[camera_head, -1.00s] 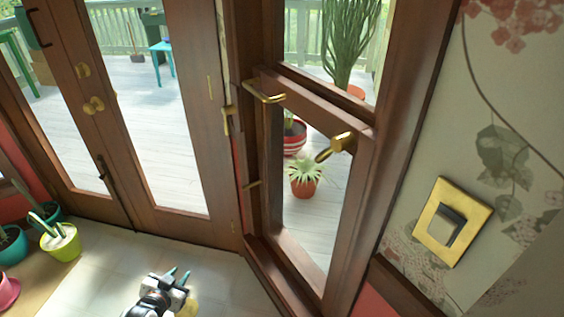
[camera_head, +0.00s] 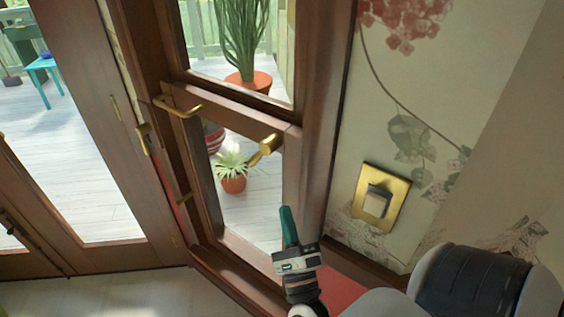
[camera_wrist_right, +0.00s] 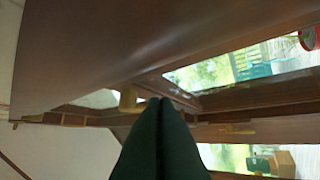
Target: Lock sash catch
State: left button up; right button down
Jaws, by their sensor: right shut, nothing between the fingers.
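My right gripper (camera_head: 287,212) is below and a little right of the catch in the head view, with dark green fingers pointing up, shut and empty. Its closed fingers fill the lower middle of the right wrist view (camera_wrist_right: 160,105). A brass fitting (camera_wrist_right: 130,98) shows just beyond the fingertips there; I cannot tell whether they touch. My left gripper is not in view.
A brass-plated switch (camera_head: 380,196) is on the floral wall at right. The brown window frame (camera_head: 322,110) stands between wall and glass. Potted plants (camera_head: 233,183) are outside behind the glass.

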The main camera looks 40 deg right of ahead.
aim_at(262, 153)
jog(key=w+r+p, duration=0.3)
jog(key=w+r, duration=0.2)
jog(key=w, duration=0.3)
jog(key=shift+d+r+p, duration=0.15)
jog(key=shift+d+p, duration=0.15)
jog(key=shift+d, duration=0.15)
